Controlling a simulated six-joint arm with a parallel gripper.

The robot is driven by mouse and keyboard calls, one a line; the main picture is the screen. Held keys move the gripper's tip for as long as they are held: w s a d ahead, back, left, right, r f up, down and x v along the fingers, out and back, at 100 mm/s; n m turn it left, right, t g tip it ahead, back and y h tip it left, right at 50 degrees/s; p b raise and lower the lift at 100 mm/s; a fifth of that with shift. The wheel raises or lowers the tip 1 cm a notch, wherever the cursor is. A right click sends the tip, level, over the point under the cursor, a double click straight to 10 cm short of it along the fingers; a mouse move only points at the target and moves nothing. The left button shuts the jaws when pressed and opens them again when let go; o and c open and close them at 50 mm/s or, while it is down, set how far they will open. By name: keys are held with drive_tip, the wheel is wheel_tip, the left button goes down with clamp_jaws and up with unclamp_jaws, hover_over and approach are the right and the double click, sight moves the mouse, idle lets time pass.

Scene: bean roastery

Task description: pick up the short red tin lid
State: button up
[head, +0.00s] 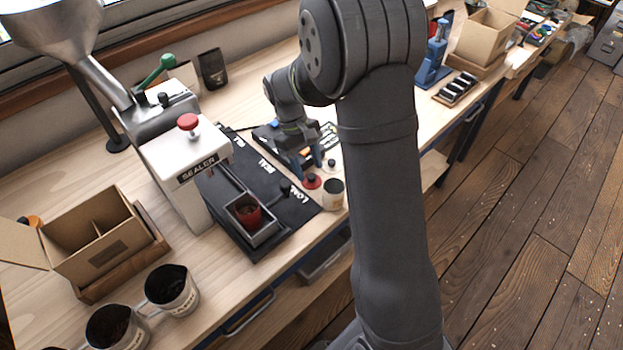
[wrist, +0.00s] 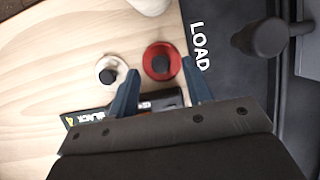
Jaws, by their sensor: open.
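The short red tin lid (wrist: 161,61) lies on the wooden bench, with a black knob on top, beside the edge of the black mat. It also shows in the head view (head: 312,181), just in front of my gripper. My gripper (wrist: 162,92) is open and empty, its two blue fingers pointing toward the lid. In the wrist view the lid lies beyond the fingertips, roughly centred between them. In the head view my gripper (head: 314,163) hangs close to the lid; whether they touch, I cannot tell.
A white lid with a black knob (wrist: 111,70) sits left of the red lid. A tin cup (head: 332,194) stands close by. The sealer machine (head: 190,165) and its black mat (head: 262,165) lie to the left. A red tin (head: 247,212) sits in the sealer's tray.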

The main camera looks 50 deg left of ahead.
drive_tip(key=shift+x, duration=1.1)
clamp_jaws()
drive_tip(key=shift+r, duration=0.1)
